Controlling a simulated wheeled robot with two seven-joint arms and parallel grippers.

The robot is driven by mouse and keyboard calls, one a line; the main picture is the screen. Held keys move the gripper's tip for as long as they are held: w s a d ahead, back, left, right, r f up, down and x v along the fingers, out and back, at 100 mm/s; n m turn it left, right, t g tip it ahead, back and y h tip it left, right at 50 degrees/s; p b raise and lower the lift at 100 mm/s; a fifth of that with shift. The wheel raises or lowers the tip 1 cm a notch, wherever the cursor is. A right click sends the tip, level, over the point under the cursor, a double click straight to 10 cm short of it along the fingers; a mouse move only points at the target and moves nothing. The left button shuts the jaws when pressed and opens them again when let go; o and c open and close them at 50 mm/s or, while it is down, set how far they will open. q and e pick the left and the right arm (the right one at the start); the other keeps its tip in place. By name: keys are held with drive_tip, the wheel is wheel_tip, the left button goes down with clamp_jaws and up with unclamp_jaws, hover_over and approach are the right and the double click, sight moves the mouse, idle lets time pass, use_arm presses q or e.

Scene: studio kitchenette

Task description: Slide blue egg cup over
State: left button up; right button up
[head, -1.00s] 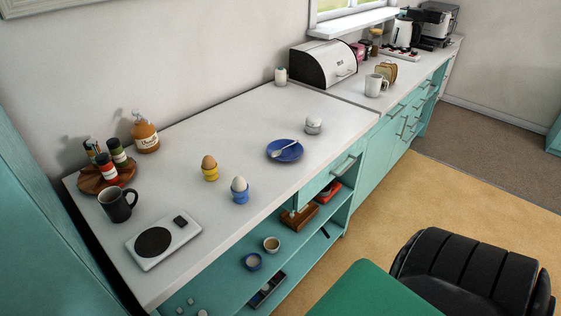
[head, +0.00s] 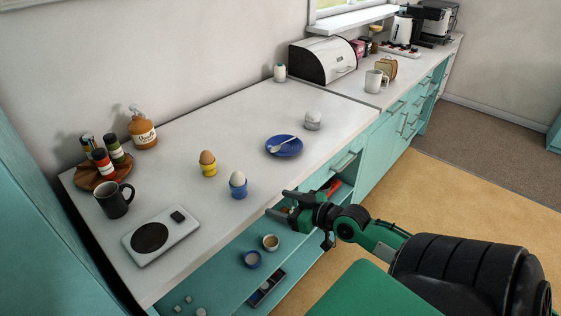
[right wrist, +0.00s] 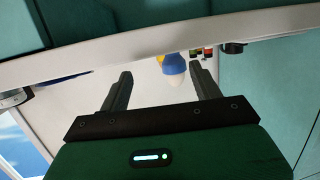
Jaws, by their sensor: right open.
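The blue egg cup (head: 239,189) stands upright on the white counter near its front edge, with a pale egg (head: 238,178) in it. It also shows in the right wrist view (right wrist: 173,64), beyond the fingers and nearer the right finger. A yellow egg cup (head: 209,169) with a brown egg stands just behind it to the left. My right gripper (head: 278,204) is open and empty. It is at the counter's front edge, to the right of the blue egg cup and apart from it. My left gripper is not in view.
A blue plate (head: 285,148) with a spoon lies to the right of the egg cups. A kitchen scale (head: 160,236) and a dark mug (head: 114,200) stand to the left. An open shelf (head: 222,272) with cups is below the counter.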

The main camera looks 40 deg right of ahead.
sight(245, 190)
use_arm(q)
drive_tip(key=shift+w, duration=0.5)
use_arm(e)
drive_tip(key=r, duration=0.1)
drive_tip(key=a+r+y, duration=0.1)
drive_tip(key=shift+s+a+r+n, duration=0.15)
drive_tip(key=shift+a+r+n, duration=0.05)
drive_tip(key=shift+r+n, duration=0.1)
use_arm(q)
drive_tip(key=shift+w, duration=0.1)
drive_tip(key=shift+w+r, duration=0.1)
use_arm(e)
drive_tip(key=p+x, duration=0.2)
drive_tip(key=x, duration=1)
drive_tip(key=shift+d+r, duration=0.1)
drive_tip(key=shift+w+f+p, duration=0.2)
drive_tip(key=shift+w+p, duration=0.15)
drive_tip(key=shift+w, duration=0.3)
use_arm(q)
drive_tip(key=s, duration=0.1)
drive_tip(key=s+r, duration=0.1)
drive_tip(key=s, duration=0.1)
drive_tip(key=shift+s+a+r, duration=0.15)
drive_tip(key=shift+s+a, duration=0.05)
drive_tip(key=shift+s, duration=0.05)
use_arm(e)
drive_tip(key=shift+w+a, duration=0.2)
drive_tip(key=shift+a, duration=0.1)
